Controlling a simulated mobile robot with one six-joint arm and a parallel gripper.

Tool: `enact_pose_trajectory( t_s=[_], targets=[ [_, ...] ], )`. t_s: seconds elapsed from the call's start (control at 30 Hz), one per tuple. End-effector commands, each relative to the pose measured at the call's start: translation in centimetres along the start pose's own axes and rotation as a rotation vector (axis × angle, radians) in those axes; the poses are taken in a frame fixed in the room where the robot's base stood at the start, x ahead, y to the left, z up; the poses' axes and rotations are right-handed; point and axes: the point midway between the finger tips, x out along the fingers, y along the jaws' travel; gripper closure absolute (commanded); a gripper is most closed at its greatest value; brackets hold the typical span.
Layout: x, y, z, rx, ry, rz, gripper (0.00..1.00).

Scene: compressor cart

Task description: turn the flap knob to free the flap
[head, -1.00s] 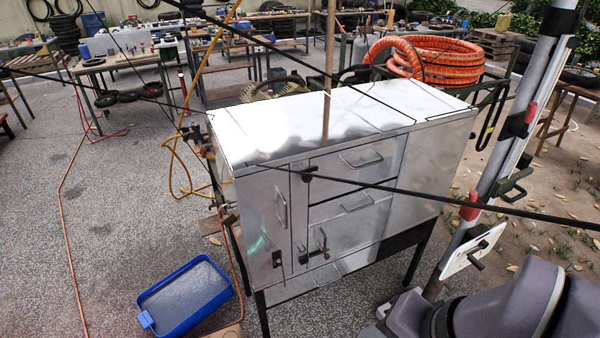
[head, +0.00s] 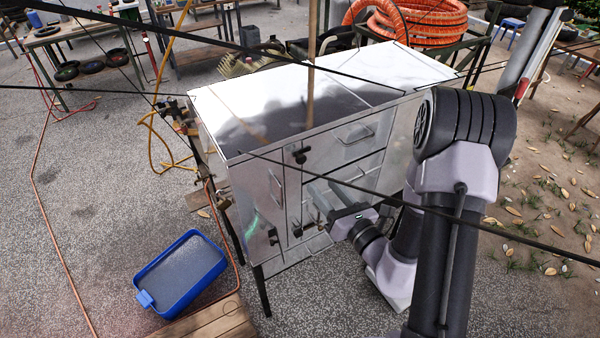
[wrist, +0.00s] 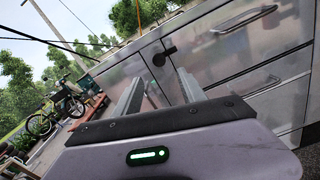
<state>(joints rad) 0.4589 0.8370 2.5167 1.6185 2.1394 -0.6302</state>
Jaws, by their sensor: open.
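A black knob (head: 300,155) sits at the upper left corner of the top front panel (head: 340,143) of a shiny metal cabinet. I take this panel, with its bar handle, for the flap; it looks closed. The knob also shows in the wrist view (wrist: 167,49), just beyond my fingers. My gripper (head: 319,197) is in front of the cabinet, below and right of the knob in the head view. In the wrist view my gripper (wrist: 160,80) has its two fingers apart with nothing between them. It appears apart from the knob.
The cabinet's narrow left door (head: 262,198) has a handle and a black latch (head: 272,236). More dark fittings (head: 297,229) sit lower on the front. A blue tray (head: 185,272) lies on the ground at left. Dark cables cross the head view. Orange hose coils (head: 430,18) stand behind.

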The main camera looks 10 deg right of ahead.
Motion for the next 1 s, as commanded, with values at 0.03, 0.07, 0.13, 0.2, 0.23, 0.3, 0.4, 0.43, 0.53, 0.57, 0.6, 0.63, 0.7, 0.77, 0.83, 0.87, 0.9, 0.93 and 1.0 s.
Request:
enact_pose_trajectory(
  t_s=[0.03,0.07,0.13,0.2,0.23,0.3,0.4,0.43,0.53,0.57,0.6,0.63,0.7,0.77,0.83,0.87,0.9,0.93,1.0],
  targets=[
    [1.6,0.3,0.4,0.000,0.002,0.007,0.52],
    [2.5,0.4,0.5,0.001,0.002,0.007,0.52],
    [4.6,0.4,0.5,0.000,0.001,0.006,0.52],
    [6.4,0.3,0.5,0.001,0.001,0.005,0.52],
    [7.1,0.3,0.5,0.002,0.002,0.005,0.52],
    [8.4,0.3,0.4,0.003,0.002,0.004,0.52],
    [9.7,0.2,0.4,0.002,0.002,0.002,0.52],
    [9.9,0.2,0.3,0.002,0.003,0.002,0.52],
    [10.4,0.2,0.3,0.004,0.003,0.002,0.52],
    [10.5,0.2,0.3,0.004,0.003,0.001,0.52],
    [10.5,0.2,0.3,0.003,0.003,0.001,0.52],
    [10.5,0.2,0.3,0.003,0.003,0.001,0.52],
    [10.5,0.2,0.3,0.003,0.003,0.001,0.52],
    [10.5,0.2,0.3,0.003,0.003,0.001,0.52],
    [10.4,0.2,0.3,0.003,0.003,0.001,0.64],
    [10.4,0.2,0.3,0.003,0.003,0.001,0.70],
    [10.4,0.2,0.3,0.003,0.003,0.001,0.77],
    [10.4,0.2,0.3,0.003,0.003,0.001,0.83],
    [10.4,0.2,0.3,0.003,0.003,0.001,0.97]
  ],
)
